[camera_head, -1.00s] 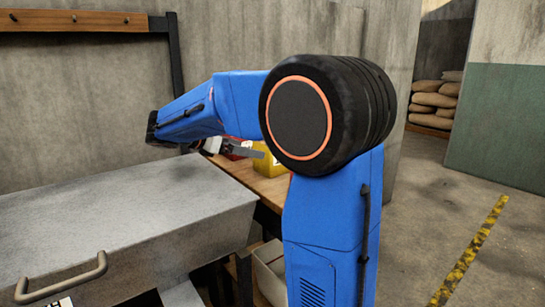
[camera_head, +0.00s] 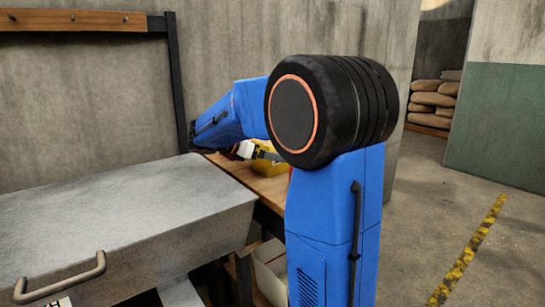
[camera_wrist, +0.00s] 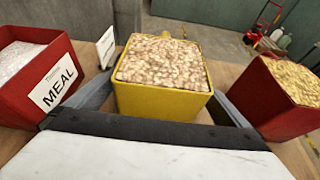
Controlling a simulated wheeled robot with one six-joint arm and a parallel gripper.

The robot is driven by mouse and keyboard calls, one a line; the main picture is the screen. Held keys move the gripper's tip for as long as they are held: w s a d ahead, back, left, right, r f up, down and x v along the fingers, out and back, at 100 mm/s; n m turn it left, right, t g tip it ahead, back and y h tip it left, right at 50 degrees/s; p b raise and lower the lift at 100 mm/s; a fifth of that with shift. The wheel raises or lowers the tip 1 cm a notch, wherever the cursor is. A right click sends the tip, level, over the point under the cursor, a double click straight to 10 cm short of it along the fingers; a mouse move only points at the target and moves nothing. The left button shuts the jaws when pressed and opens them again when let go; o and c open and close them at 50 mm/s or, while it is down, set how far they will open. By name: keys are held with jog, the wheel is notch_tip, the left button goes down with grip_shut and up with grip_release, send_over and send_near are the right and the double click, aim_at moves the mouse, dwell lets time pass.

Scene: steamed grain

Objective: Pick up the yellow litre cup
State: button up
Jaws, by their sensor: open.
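The yellow litre cup (camera_wrist: 165,101) is square and heaped with pale grain, near the middle of the wrist view. In the head view a yellow patch of it (camera_head: 266,169) shows on the wooden table, mostly hidden by my arm. My gripper (camera_wrist: 166,90) is open, with one grey finger along the left side of the cup and one along the right. I cannot tell whether either finger touches it. In the head view my gripper (camera_head: 262,153) is partly hidden behind my arm.
A red box labelled MEAL (camera_wrist: 30,80) stands left of the cup, with a small white card (camera_wrist: 106,47) behind. A red box of grain (camera_wrist: 282,95) stands close on the right. A grey metal unit (camera_head: 110,225) with a handle is left of the table.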

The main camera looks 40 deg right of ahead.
jog(key=shift+x, duration=0.85)
jog(key=c, duration=2.1)
notch_tip(320, 180, up, 10)
